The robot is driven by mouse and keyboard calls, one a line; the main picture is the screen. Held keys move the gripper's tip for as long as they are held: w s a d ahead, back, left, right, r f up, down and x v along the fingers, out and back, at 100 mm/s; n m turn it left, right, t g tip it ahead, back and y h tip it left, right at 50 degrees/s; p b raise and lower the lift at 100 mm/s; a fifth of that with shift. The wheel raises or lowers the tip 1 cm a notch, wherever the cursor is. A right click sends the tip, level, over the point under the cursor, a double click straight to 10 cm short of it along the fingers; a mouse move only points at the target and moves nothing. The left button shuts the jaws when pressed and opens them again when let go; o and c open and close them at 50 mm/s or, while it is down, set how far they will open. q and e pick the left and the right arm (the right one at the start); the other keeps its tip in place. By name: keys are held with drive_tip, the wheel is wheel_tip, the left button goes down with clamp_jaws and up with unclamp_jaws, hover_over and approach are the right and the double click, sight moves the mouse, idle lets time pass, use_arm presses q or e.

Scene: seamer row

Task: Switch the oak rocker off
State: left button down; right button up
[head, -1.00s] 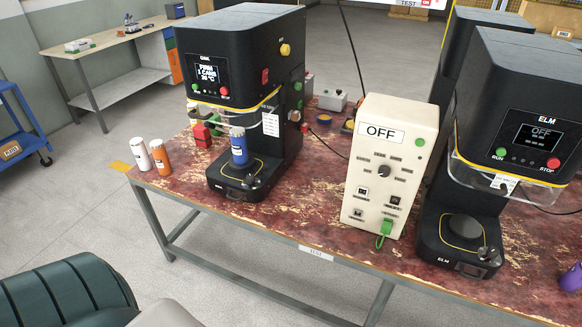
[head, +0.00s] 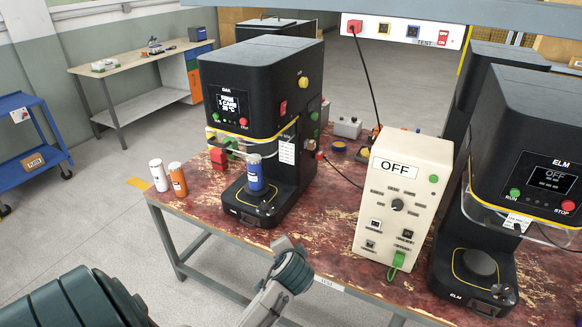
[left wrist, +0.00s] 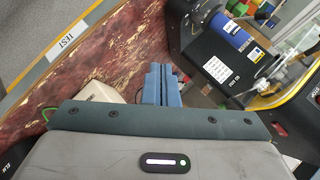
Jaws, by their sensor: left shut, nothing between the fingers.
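The oak machine (head: 262,75) is a black seamer at the left of the bench, its screen (head: 232,104) lit with small text. A red rocker (head: 283,108) sits high on its right side; which end is pressed is too small to tell. A blue can (head: 255,172) stands on its plate and shows in the left wrist view (left wrist: 230,30). My left gripper (left wrist: 161,72) has its blue fingers together, empty, above the bench and apart from the machine. A grey-teal arm part of mine (head: 285,275) shows at the bench's front edge. My right gripper is not in view.
A cream control box (head: 403,195) reading OFF stands right of the oak machine, with the ELM machine (head: 520,130) beyond. A black cable hangs behind them. White (head: 158,175) and orange (head: 178,180) cans stand at the bench's left end. The front strip of the bench is mostly clear.

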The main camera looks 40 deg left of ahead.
use_arm(q)
drive_tip(key=w+a+r+m+t+y, duration=0.1)
drive_tip(key=w+a+r+m+y, duration=0.1)
drive_tip(key=w+r, duration=0.8)
drive_tip(key=w+a+r+m+t+y, duration=0.2)
drive_tip(key=w+a+r+y, duration=0.3)
drive_tip(key=w+r, duration=0.6)
wheel_tip(320, 180, up, 4)
drive_tip(key=shift+a+r+y, duration=0.1)
drive_tip(key=shift+a+y, duration=0.2)
drive_tip(key=shift+y, duration=0.4)
drive_tip(key=shift+w, duration=0.1)
